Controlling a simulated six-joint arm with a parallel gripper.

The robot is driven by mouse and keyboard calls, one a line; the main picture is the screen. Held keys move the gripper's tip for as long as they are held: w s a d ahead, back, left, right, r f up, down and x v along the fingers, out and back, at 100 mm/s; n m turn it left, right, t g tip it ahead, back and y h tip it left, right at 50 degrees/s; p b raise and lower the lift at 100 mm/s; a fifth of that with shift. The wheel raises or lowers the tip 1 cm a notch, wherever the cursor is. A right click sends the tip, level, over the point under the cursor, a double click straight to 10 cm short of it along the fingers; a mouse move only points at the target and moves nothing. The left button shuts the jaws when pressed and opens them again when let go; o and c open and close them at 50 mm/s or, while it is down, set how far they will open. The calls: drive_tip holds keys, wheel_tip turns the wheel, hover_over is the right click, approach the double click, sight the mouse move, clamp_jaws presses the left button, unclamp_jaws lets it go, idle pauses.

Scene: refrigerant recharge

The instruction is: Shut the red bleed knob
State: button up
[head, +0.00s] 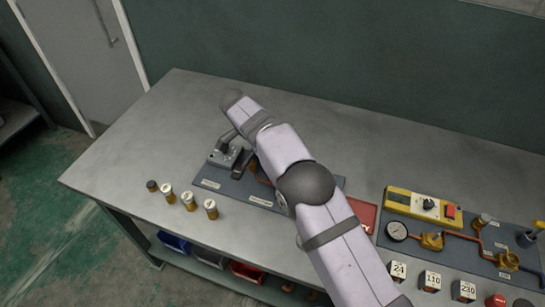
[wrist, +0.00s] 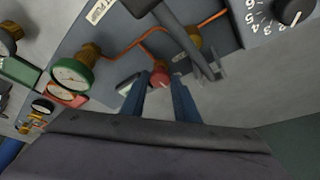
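The red bleed knob (wrist: 160,78) shows in the wrist view, on a short brass fitting at the end of an orange pipe. My gripper (wrist: 160,88) has its two blue fingers apart, one on each side of the knob near the tips. A gap seems to show between the knob and the fingers, but whether either finger touches it is hard to tell. In the head view my arm covers the knob and most of the gripper.
A grey lever-like bar (wrist: 188,48) crosses close to the right finger. In the head view, several small bottles (head: 188,201) stand at the bench's front left; the bench's back left is clear.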

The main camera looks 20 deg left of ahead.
drive_tip(key=o, duration=0.3)
drive_tip(key=shift+r, duration=0.1)
drive_tip(key=shift+b+v, duration=0.3)
drive_tip(key=shift+v, duration=3.3)
